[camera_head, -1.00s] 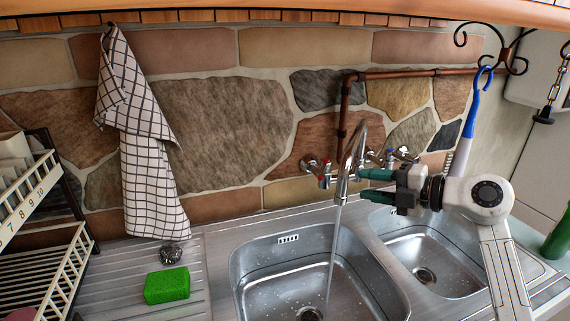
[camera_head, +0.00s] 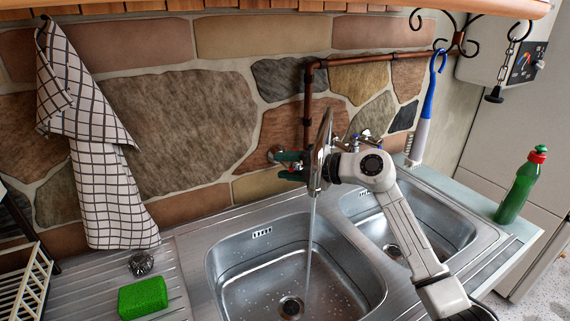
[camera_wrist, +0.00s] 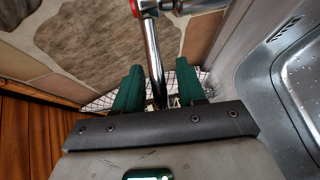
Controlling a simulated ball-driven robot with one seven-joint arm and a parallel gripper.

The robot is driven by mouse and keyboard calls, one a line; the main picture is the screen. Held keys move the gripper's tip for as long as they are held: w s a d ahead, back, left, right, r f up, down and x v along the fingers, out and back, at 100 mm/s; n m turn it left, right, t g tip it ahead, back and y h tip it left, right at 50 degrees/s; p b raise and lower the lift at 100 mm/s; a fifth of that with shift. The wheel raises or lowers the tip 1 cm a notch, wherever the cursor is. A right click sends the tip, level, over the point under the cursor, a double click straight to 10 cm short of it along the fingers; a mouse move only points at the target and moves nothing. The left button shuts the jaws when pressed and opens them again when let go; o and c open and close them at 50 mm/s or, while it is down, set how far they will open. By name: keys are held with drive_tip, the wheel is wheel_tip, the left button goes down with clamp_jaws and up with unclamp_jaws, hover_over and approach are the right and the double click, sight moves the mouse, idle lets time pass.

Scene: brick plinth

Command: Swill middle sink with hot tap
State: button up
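Water (camera_head: 310,230) runs from the chrome spout (camera_head: 322,148) into the large sink basin (camera_head: 240,262) in front of the wall and falls near its drain. The red-marked hot tap (camera_wrist: 136,8) shows at the top of the wrist view, by the wall. In the head view, my gripper (camera_head: 290,166) is at the wall taps, partly hidden by the spout. Its green fingers stand apart in the wrist view (camera_wrist: 158,88), with a chrome pipe (camera_wrist: 152,50) visible between them. I cannot tell whether they touch it. Nothing is gripped.
A smaller basin (camera_head: 452,235) lies to the right, under my arm. A green sponge (camera_head: 143,297) and metal scourer (camera_head: 141,263) are on the left drainer. A green bottle (camera_head: 520,188) stands at the right. A checked towel (camera_head: 110,195) and a blue-handled brush (camera_head: 428,105) hang near the wall.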

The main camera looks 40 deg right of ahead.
drive_tip(key=shift+w+a+f, duration=0.1)
drive_tip(key=shift+w, duration=0.2)
drive_tip(key=shift+c, duration=0.3)
clamp_jaws()
